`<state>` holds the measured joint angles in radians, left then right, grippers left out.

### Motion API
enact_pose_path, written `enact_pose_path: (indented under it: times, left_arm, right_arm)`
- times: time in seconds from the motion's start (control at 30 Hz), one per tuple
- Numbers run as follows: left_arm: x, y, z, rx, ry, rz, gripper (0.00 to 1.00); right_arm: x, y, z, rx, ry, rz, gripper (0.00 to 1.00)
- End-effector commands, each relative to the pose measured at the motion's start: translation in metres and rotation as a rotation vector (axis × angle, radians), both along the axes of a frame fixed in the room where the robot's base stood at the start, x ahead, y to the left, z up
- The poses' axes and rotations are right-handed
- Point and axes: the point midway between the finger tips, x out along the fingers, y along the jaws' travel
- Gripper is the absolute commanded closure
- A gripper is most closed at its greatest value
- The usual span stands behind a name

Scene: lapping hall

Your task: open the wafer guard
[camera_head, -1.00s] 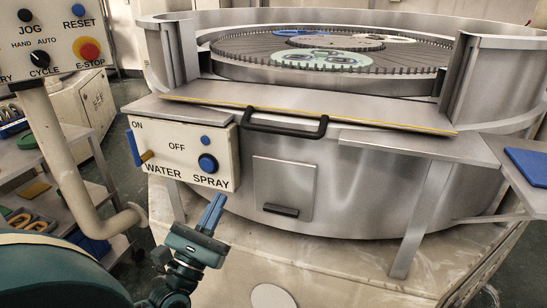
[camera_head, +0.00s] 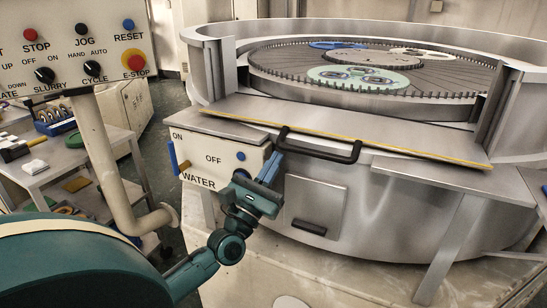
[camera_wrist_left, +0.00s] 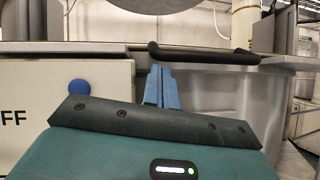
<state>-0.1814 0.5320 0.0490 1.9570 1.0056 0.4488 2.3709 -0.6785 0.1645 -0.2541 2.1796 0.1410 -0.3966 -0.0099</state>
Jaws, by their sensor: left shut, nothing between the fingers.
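The wafer guard (camera_head: 340,128) is a flat metal panel with a yellow edge, lying low and sloping toward me at the front opening of the round machine. Its black bar handle (camera_head: 318,147) sticks out from its front edge. In the left wrist view the handle (camera_wrist_left: 205,56) runs across just beyond the fingertips. My left gripper (camera_head: 271,166), with blue fingers, is shut and empty just below and left of the handle. The fingers also show in the left wrist view (camera_wrist_left: 161,85). I cannot tell whether they touch the handle. My right gripper is not in view.
The white water spray box (camera_head: 215,160) is right beside my left gripper and partly hidden by it. A control panel (camera_head: 80,50) on a cream post stands at left. Inside the machine lies a toothed plate (camera_head: 440,77) with coloured carriers.

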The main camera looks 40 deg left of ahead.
Motion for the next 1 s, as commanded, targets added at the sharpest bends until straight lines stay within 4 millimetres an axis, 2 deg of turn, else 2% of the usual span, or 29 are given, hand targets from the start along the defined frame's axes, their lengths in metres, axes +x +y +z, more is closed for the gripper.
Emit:
enact_pose_path:
  times: [0.37, 0.47, 0.73, 0.9, 1.0]
  left_arm:
    - [0.001, 0.0, 0.003, 0.0, 0.0, 0.0, 1.0]
    - [0.0, 0.0, 0.006, -0.002, 0.006, 0.001, 1.0]
    - [-0.004, -0.001, 0.036, -0.02, 0.077, 0.002, 1.0]
    - [-0.006, -0.002, 0.064, -0.024, 0.088, 0.001, 1.0]
    - [-0.006, -0.001, 0.076, -0.023, 0.088, 0.001, 1.0]
  right_arm:
    - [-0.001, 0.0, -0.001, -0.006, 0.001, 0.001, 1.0]
    - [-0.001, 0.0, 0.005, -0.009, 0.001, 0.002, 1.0]
    - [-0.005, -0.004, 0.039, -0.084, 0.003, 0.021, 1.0]
    - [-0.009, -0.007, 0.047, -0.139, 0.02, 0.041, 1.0]
    - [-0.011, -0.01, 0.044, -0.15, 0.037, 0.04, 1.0]
